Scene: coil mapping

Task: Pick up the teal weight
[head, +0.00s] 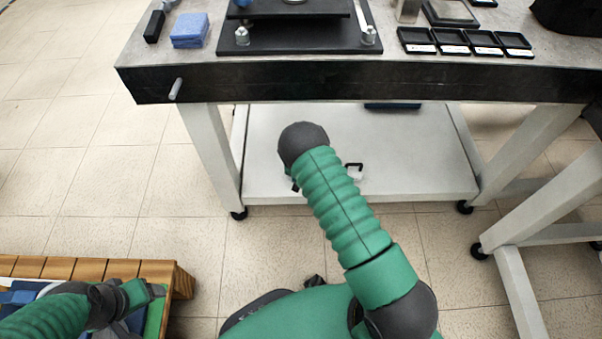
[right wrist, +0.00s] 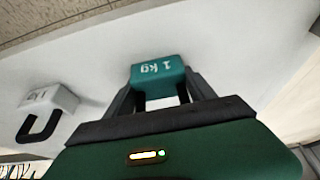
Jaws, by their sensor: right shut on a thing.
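The teal weight (right wrist: 157,75), marked "1 kg", shows in the right wrist view between the dark fingers of my right gripper (right wrist: 160,90), which is shut on it. The white lower shelf is behind it; I cannot tell whether the weight touches it. In the head view my green right arm reaches down over the shelf and hides the teal weight and the gripper. My left gripper (head: 145,292) is at the lower left by a wooden slatted bench; its jaw opening is unclear.
A white weight with a black handle (right wrist: 50,103) stands on the lower shelf (head: 410,175), beside the teal one. The table top (head: 350,78) overhangs the shelf, with white legs at its sides. A wooden bench (head: 90,268) is at the lower left. Tiled floor is clear left of the table.

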